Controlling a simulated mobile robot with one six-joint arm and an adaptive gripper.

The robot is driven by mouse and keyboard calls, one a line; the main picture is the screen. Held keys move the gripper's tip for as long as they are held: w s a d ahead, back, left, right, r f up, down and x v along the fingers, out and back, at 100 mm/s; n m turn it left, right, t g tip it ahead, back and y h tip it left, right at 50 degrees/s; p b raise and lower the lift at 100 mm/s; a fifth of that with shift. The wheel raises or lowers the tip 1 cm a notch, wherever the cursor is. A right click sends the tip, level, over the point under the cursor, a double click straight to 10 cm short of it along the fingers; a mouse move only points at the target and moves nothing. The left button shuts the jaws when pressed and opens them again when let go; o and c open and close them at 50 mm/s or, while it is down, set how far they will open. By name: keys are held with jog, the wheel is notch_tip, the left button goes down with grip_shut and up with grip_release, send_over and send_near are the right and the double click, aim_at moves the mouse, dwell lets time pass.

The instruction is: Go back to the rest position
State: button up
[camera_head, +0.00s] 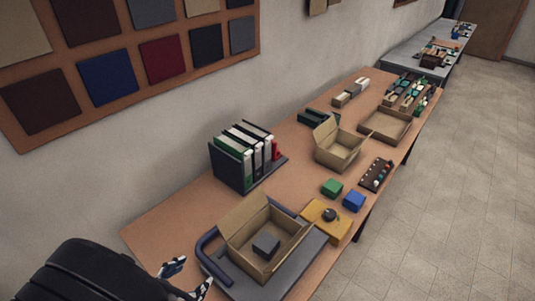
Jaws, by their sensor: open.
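My gripper (187,280) shows at the bottom left, its two fingers spread apart with nothing between them. It is left of the near open cardboard box (238,257) and clear of that box. The box stands on a grey board (304,262) at the near end of the wooden table (163,226). A dark grey block (266,245) lies inside the box. My black arm covers the bottom left corner of the view.
Behind the box are a binder rack (228,166), a green block (332,187), a blue block (354,201) and a yellow block (318,216) with a dark knob. A second open box (337,152) stands further back. The floor (440,210) at right is clear.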

jog(key=w+r+n+y+b, duration=0.1)
jog(key=w+r+n+y, duration=0.1)
jog(key=w+r+y, duration=0.95)
jog(key=w+d+r+n, duration=0.15)
jog(key=d+r, duration=0.35)
jog(key=r, duration=0.6)
jog(key=s+d+n+g+h+b, duration=0.1)
jog(key=s+d+n+g+h, duration=0.1)
jog(key=s+d, duration=0.9)
jog(key=s+d+f+n+g+h+b, duration=0.1)
jog(key=s+d+g+h, duration=0.2)
jog(key=s+d, duration=0.8)
jog(key=d+h, duration=0.1)
jog(key=d, duration=0.6)
jog(key=shift+s+f+n+b, duration=0.25)
jog(key=shift+n+b, duration=0.05)
jog(key=shift+n, duration=0.05)
jog(key=shift+h, duration=0.25)
jog(key=shift+c, duration=0.5)
